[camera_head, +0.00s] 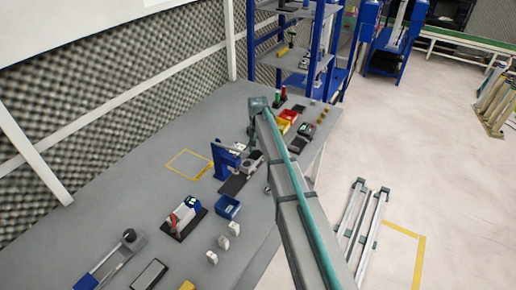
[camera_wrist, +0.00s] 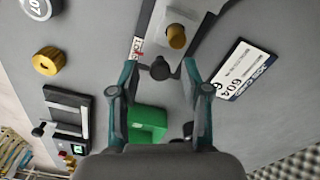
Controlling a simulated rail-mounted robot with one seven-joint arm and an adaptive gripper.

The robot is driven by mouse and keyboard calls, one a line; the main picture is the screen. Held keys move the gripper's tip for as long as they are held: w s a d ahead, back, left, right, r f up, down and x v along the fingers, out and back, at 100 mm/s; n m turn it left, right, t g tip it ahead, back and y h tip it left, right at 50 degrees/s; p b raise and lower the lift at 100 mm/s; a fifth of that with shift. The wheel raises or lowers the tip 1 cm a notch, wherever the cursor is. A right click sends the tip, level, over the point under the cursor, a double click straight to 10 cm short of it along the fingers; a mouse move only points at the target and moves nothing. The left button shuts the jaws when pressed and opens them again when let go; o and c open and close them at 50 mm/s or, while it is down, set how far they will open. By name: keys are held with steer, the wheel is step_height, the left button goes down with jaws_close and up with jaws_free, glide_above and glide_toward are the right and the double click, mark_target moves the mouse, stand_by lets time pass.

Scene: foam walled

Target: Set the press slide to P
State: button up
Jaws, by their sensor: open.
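In the wrist view, my gripper (camera_wrist: 160,66) is open, with one finger on each side of a black round knob (camera_wrist: 160,69). I cannot tell whether the fingers touch it. The knob is at the near end of a slide-like grey fixture (camera_wrist: 181,16) with a brass peg (camera_wrist: 176,37). A small white strip with red marks (camera_wrist: 137,47) lies beside it; I cannot make out a P. In the head view, a blue press-like device (camera_head: 226,160) stands mid-bench; I cannot tell which fixture is the press slide. My gripper is hidden behind my arm there.
The wrist view shows a green block (camera_wrist: 148,121) beneath my gripper, a printed card (camera_wrist: 247,68), a brass knob (camera_wrist: 48,60) and a black-framed device (camera_wrist: 68,118). In the head view, a blue bin (camera_head: 228,207) and several white parts stand on the bench near my arm.

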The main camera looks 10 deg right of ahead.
mark_target(252, 161)
jaws_close()
stand_by(0.3)
steer(key=s+a, duration=0.3)
steer(key=shift+s, duration=0.15)
steer(key=shift+d, duration=0.1)
jaws_free()
